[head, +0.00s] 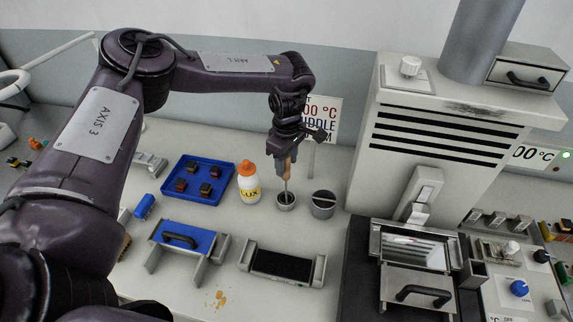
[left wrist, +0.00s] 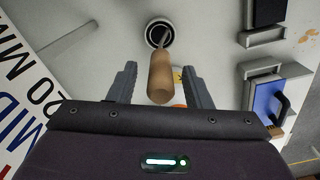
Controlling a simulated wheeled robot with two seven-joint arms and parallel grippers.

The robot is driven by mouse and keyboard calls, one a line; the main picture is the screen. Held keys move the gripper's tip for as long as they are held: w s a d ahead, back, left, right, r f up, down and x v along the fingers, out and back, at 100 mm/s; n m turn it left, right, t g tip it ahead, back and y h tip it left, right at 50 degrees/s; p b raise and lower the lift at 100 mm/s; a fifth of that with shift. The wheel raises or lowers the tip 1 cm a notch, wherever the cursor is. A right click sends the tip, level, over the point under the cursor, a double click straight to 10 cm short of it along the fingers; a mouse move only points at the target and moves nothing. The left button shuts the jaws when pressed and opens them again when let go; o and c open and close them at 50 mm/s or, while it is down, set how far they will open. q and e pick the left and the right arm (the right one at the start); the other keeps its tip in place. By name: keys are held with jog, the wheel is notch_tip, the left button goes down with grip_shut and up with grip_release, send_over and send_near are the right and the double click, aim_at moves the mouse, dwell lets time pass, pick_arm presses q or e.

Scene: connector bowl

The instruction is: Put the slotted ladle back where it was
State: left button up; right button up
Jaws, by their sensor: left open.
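The slotted ladle has a wooden handle (left wrist: 160,78) and a thin metal shaft; it stands in a small round metal holder (head: 286,201) on the bench. The handle also shows in the head view (head: 286,168). The holder shows in the left wrist view as a dark-centred ring (left wrist: 159,34). The ladle's lower end is hidden inside the holder. My left gripper (left wrist: 160,88) is open, with one finger on each side of the handle and a gap to both. In the head view my left gripper (head: 285,152) is above the holder. My right gripper is not in view.
A grey metal cup (head: 323,204) stands just right of the holder. A white bottle with an orange cap (head: 248,183) and a blue tray (head: 225,196) of small parts are left. A large machine (head: 437,130) blocks the right. Black-and-grey fixture (head: 247,259) sits in front.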

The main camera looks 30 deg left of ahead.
pick_arm(q)
notch_tip(320, 180, up, 10)
jog(key=b, duration=0.2)
jog(key=shift+d+f+b, duration=0.1)
jog(key=shift+f+b, duration=0.05)
jog(key=shift+b, duration=0.15)
jog(key=shift+r, duration=0.6)
